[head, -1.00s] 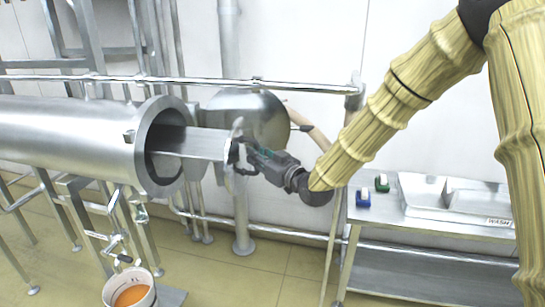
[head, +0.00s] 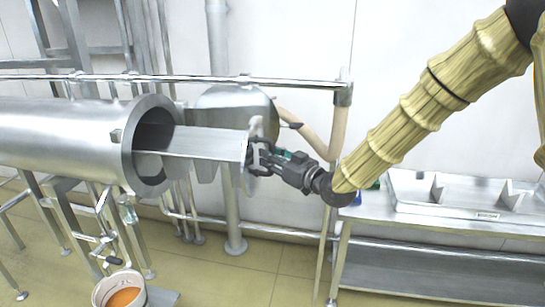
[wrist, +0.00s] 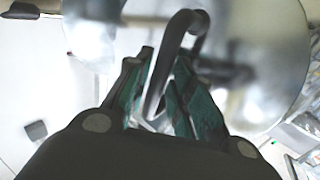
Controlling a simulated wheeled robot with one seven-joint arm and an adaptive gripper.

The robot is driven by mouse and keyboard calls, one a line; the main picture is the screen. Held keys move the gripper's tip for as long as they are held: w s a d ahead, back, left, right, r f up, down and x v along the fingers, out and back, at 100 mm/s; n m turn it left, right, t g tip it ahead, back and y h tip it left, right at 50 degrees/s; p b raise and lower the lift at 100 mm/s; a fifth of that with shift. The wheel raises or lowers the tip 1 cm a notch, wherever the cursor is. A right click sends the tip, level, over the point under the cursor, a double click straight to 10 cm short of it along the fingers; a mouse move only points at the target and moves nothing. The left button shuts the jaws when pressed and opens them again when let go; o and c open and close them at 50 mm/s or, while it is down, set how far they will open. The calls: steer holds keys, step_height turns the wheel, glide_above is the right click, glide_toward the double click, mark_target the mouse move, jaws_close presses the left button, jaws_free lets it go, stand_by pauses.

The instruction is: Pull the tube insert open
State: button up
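The tube insert (head: 205,144) is a flat silver tray that sticks out to the right from the open mouth of the large metal tube (head: 65,130) in the head view. Its inner part is hidden inside the tube. My gripper (head: 256,158) is at the insert's outer end plate, on its handle. In the wrist view the handle (wrist: 178,35) is a dark curved bar running between the teal-padded fingers of my gripper (wrist: 163,88), which close around it. The exact contact on the handle is partly hidden in the head view.
A horizontal rail (head: 210,81) runs behind the tube. A metal counter (head: 410,218) stands at the right, below my arm. A bucket with orange contents (head: 122,292) is below the tube's mouth.

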steer(key=shift+o, duration=0.2)
steer(key=shift+r, duration=0.1)
steer(key=v, duration=1.2)
steer(key=s+d+f+m+g+h, duration=0.15)
steer(key=s+f, duration=0.25)
steer(key=f, duration=0.7)
steer(key=s+d+f+m+g+h, duration=0.1)
steer(key=s+f+m+g+h, duration=0.2)
steer(key=f, duration=0.8)
steer(key=s+d+f+m+g+h, duration=0.15)
steer(key=s+f, duration=0.35)
steer(key=f, duration=0.6)
steer(key=s+d+f+m+g+h, duration=0.1)
steer(key=s+d+f+g+h, duration=0.1)
steer(key=s+f, duration=0.4)
steer(key=s+d+f+g+h, duration=0.2)
steer(key=s+f, duration=0.4)
steer(key=s, duration=0.7)
steer(key=s+d+f+m+g+h, duration=0.1)
steer(key=s+d+f+g, duration=0.1)
steer(key=s+f, duration=0.5)
steer(key=s+g, duration=0.1)
steer(key=s, duration=0.2)
steer(key=shift+d+m+g+h, duration=0.2)
steer(key=shift+m+g+h, duration=0.1)
steer(key=shift+h, duration=0.1)
steer(key=shift+w, duration=0.1)
